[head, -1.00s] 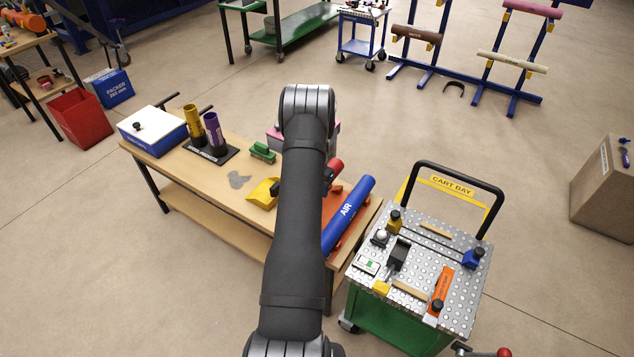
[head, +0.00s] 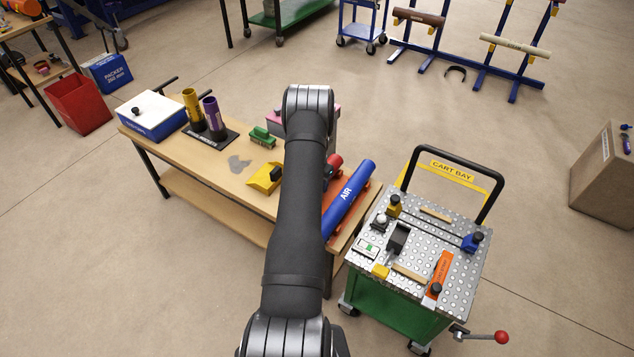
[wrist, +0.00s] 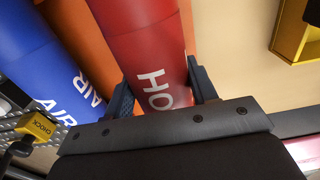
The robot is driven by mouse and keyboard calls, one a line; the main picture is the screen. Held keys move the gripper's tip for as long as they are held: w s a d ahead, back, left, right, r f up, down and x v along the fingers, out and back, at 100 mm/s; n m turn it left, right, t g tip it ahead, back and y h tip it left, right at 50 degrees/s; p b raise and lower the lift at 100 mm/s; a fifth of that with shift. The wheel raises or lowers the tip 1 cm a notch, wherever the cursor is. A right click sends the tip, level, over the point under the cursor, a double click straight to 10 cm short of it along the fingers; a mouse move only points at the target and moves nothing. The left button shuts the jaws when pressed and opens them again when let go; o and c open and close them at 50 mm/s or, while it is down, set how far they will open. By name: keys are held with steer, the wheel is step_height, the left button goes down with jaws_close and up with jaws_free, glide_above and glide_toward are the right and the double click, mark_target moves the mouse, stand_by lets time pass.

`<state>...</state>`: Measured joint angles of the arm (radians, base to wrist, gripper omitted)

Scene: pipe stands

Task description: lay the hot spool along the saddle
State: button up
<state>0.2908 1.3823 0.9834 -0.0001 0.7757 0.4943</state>
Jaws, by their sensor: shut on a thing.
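The hot spool is a red tube with white lettering, "HO" readable, in the wrist view (wrist: 145,50). My gripper (wrist: 162,90) has one dark finger on each side of it and is shut on it. In the head view only a red end of the spool (head: 335,160) shows beside my arm, which hides the rest. An orange saddle (wrist: 88,40) shows between the red spool and a blue AIR spool (wrist: 35,55); it also shows in the head view (head: 336,187). I cannot tell whether the red spool touches the saddle.
The blue AIR spool lies at the wooden table's right end, close beside the red one. A yellow dustpan (head: 263,177) and green brush (head: 262,137) lie left of my arm. A cart with a studded metal top (head: 455,225) and black handle stands at right.

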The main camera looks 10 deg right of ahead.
steer(key=shift+f, duration=0.4)
stand_by(0.5)
steer(key=o, duration=1.5)
steer(key=shift+f, duration=0.1)
steer(key=shift+r, duration=3.8)
steer(key=shift+f, duration=2.4)
